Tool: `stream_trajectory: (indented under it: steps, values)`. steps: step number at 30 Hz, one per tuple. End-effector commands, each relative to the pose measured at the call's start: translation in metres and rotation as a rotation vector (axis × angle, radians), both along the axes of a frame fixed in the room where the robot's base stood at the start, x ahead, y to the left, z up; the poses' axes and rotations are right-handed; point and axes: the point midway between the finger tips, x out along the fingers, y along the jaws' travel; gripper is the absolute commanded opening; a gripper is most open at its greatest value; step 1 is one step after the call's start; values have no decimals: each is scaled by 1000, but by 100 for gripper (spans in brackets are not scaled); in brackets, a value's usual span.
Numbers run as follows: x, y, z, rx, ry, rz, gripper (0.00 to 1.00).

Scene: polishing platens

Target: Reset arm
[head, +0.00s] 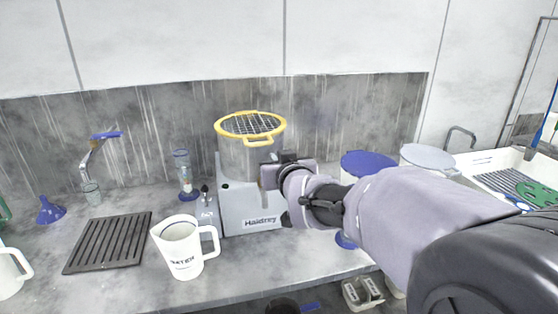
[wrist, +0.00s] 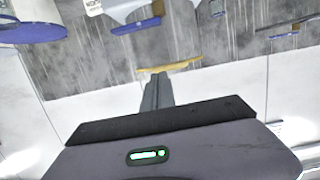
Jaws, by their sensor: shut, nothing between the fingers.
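My arm reaches in from the right in the head view. My gripper (head: 267,174) is in front of the steel pot with a yellow rim (head: 251,126), on the machine labelled Haidray (head: 260,220). I cannot tell whether it touches the pot. In the wrist view my gripper (wrist: 158,78) shows its fingers together and empty. Part of the yellow rim (wrist: 170,66) shows just beyond the fingertips. The wrist view looks upside down. My gripper and forearm hide part of the pot, the machine and the counter.
A white jug (head: 180,248) stands at the front of the counter, left of the machine. A black ribbed mat (head: 108,243), a blue funnel (head: 48,210) and a tap (head: 92,155) are further left. Blue-lidded (head: 368,161) and grey-lidded containers (head: 427,156) and a sink (head: 500,160) are right.

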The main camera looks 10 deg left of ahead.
Motion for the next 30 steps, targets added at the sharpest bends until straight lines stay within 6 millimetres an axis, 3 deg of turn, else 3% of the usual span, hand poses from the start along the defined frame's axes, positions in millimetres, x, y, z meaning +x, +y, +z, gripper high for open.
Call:
stream_trajectory:
  steps: [2, 5, 8, 9, 12, 15, 18, 22, 30]
  values:
    - [-8, -13, 1, 2, 20, -18, 0]
    - [-37, -69, 3, 12, 138, -107, 0]
    - [-104, -146, -8, 47, 349, -246, 0]
    - [-138, -171, -18, 67, 437, -298, 0]
    - [-223, -214, -45, 129, 640, -408, 0]
    - [-294, -232, -72, 192, 797, -482, 0]
    - [-338, -235, -90, 238, 898, -522, 0]
    - [-358, -235, -99, 260, 948, -539, 0]
    - [-358, -235, -99, 261, 950, -538, 0]
